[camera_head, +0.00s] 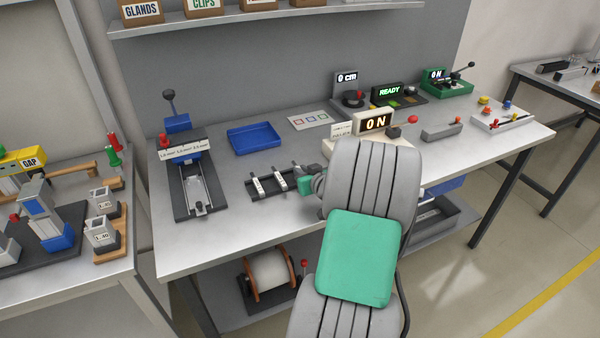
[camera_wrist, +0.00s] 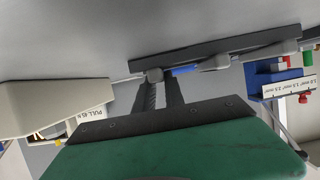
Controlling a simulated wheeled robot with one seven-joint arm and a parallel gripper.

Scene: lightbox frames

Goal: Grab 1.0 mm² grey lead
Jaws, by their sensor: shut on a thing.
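My gripper (camera_head: 303,184) is at the right end of a black rack (camera_head: 262,195) on the bench. The rack carries several small grey holders with pale tops. In the wrist view, my gripper's two dark fingers (camera_wrist: 163,82) close around a small grey piece, which I take to be the grey lead (camera_wrist: 153,75); a thin strand runs left from it. The rack (camera_wrist: 230,48) lies just beyond the fingertips. The lead's size marking cannot be read, and my arm hides part of this area in the head view.
A blue tray (camera_head: 254,139) lies behind the rack. A blue lever device (camera_head: 182,150) with a size label stands left. A beige box showing "ON" (camera_head: 375,124) stands close right of the gripper. A wire spool (camera_head: 270,272) sits below. Bare bench lies in front.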

